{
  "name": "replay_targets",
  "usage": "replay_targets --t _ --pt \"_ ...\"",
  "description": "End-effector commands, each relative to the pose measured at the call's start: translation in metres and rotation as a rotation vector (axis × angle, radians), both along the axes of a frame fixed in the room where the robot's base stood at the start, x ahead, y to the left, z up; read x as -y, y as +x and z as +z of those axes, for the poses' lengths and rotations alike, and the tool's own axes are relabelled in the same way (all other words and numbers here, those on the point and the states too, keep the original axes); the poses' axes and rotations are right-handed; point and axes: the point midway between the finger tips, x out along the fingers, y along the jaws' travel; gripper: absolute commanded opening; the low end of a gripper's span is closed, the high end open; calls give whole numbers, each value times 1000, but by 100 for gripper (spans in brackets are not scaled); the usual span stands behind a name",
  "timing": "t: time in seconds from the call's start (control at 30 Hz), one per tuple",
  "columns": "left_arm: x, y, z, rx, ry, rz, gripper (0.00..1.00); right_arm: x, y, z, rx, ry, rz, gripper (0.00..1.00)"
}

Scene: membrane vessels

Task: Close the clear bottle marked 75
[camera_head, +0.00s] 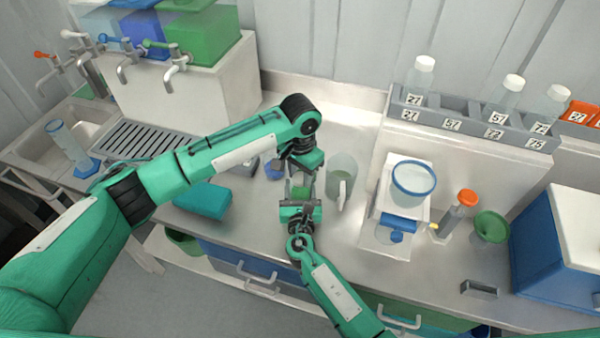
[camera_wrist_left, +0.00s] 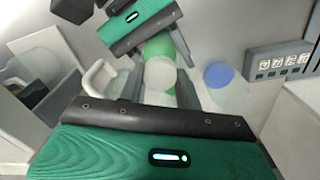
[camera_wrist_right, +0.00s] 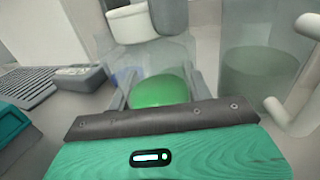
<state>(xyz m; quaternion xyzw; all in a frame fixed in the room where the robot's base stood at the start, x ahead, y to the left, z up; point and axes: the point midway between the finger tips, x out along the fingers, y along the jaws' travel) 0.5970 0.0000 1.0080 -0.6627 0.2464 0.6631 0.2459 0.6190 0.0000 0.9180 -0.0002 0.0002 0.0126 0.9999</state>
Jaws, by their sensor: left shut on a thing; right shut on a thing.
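A clear bottle with green liquid (camera_head: 301,192) stands between my two grippers and also shows in the right wrist view (camera_wrist_right: 160,91). My right gripper (camera_head: 300,202) is shut on its body, low down. My left gripper (camera_head: 303,178) comes from above and is shut on a white cap (camera_wrist_left: 160,73). The cap also shows at the top of the right wrist view (camera_wrist_right: 132,24), over the bottle's clear upper part. I cannot tell if it is seated on the neck. The bottle's number is hidden.
A clear beaker with a handle (camera_head: 341,183) stands close right of the grippers. A grey rack (camera_head: 470,128) with several white-capped bottles is at the back right; one slot is empty.

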Motion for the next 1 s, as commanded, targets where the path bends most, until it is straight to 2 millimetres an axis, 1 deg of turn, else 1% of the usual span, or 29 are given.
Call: replay_targets --t 0.13,0.17,0.2,0.27,0.3,0.57,0.67,0.77,1.0 --pt "0 0 0 0 0 -1 7 0 0 0 0 0 0 0" --pt "0 0 0 0 0 -1 38 0 0 0 0 0 0 0" --pt "0 0 0 0 0 0 46 0 0 0 0 0 0 0" --pt "0 0 0 0 0 0 58 0 0 0 0 0 0 0" --pt "0 0 0 0 0 0 60 0 0 0 0 0 0 0" --pt "0 0 1 0 0 0 60 0 0 0 0 0 0 0" --pt "0 0 7 1 -1 0 60 0 0 0 0 0 0 0" --pt "0 1 22 2 -2 0 60 0 0 0 0 0 0 0" --pt "1 1 74 3 -3 -2 60 0 0 0 0 0 0 0"
